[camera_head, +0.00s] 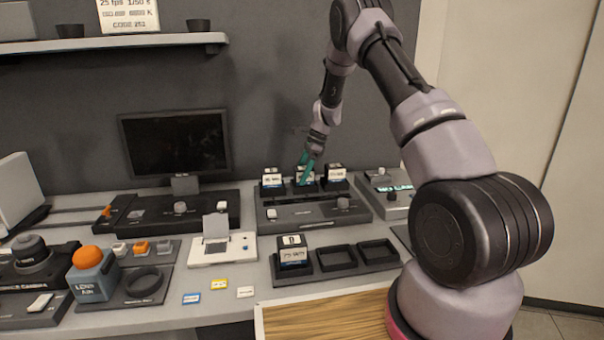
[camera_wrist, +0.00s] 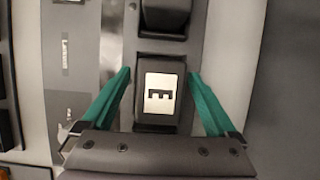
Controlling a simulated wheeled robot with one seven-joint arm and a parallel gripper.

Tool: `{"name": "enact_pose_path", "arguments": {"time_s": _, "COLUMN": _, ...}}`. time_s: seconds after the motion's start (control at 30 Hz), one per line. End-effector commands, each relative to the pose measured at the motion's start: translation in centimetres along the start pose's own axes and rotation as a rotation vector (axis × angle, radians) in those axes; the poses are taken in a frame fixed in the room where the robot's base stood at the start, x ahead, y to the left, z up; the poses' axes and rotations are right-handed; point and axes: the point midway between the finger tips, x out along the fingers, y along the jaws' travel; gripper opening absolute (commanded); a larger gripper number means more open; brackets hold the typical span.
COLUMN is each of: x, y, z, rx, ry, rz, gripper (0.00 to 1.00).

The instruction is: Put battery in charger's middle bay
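A grey unit (camera_head: 290,216) with a knob, at the back of the desk, has three dark battery blocks with white labels along its rear: left (camera_head: 272,179), middle (camera_head: 304,176) and right (camera_head: 336,173). A front tray (camera_head: 338,271) holds a similar battery (camera_head: 293,254) in its left bay; its middle and right bays are empty. I cannot tell for sure which is the charger. My gripper (camera_head: 307,172) is over the back unit's middle block. In the wrist view its teal fingers (camera_wrist: 160,78) stand either side of that block (camera_wrist: 145,65), apparently with gaps.
A monitor (camera_head: 176,143) stands at back left. The left and right blocks flank my gripper closely. A card-like device (camera_head: 222,249), small labels (camera_head: 219,284), an orange-topped box (camera_head: 92,277) and a grey box (camera_head: 385,190) stand around. A shelf (camera_head: 110,43) is above.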

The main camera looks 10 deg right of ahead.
Motion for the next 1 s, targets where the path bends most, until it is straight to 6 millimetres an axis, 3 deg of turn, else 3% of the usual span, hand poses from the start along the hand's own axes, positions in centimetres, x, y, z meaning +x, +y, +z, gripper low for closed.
{"name": "enact_pose_path", "arguments": {"time_s": 0.37, "x": -0.9, "y": 0.0, "z": 0.1, "rx": 0.001, "ry": -0.001, "rz": -0.001, "gripper": 0.92}}
{"name": "enact_pose_path", "arguments": {"time_s": 0.8, "x": -9.7, "y": 0.0, "z": 0.1, "rx": 0.001, "ry": 0.000, "rz": -0.003, "gripper": 0.92}}
{"name": "enact_pose_path", "arguments": {"time_s": 1.0, "x": -11.9, "y": 0.0, "z": 0.1, "rx": 0.000, "ry": 0.000, "rz": -0.001, "gripper": 0.92}}
